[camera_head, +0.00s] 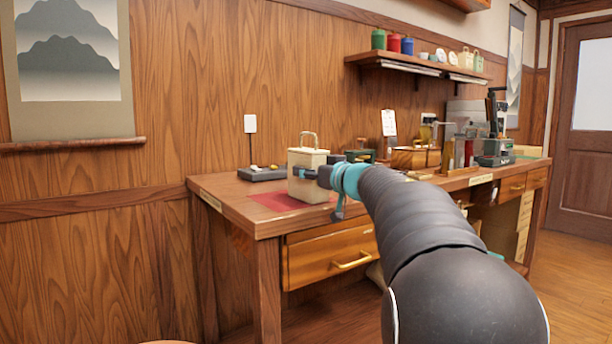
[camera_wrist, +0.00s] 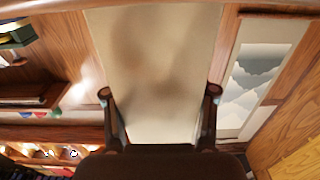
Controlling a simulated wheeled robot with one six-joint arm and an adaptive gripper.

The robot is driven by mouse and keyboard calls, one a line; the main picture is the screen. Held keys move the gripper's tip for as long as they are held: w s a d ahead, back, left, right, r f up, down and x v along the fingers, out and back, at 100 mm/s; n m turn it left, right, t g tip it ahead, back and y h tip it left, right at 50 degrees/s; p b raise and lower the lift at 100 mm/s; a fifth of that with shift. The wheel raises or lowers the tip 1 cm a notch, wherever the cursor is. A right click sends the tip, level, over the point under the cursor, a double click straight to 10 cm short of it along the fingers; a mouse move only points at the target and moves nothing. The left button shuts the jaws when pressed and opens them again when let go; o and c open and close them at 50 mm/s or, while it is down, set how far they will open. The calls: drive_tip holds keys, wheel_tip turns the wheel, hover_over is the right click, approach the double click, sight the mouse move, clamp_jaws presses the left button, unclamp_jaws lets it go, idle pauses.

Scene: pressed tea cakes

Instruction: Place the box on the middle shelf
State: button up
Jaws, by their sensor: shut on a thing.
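A cream box (camera_head: 306,178) with a loop handle on top is upright at the left end of the wooden workbench, over a red mat (camera_head: 270,201). My gripper (camera_head: 318,176) is shut on the box from the right side. In the wrist view the box (camera_wrist: 155,70) fills the middle, between the two fingers of my gripper (camera_wrist: 159,94). I cannot tell whether its base touches the mat. A wall shelf (camera_head: 400,66) is at the upper right; I cannot tell whether it is the middle one.
A dark tray (camera_head: 262,174) sits behind the box. Wooden boxes (camera_head: 408,158) and a machine (camera_head: 495,145) crowd the bench to the right.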

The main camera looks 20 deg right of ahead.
drive_tip(key=o, duration=1.4)
drive_tip(key=shift+f, duration=0.15)
drive_tip(key=shift+r, duration=0.25)
drive_tip(key=s+d, duration=0.2)
drive_tip(key=s, duration=0.9)
drive_tip(key=shift+s+d+p, duration=0.15)
drive_tip(key=shift+s+p, duration=0.25)
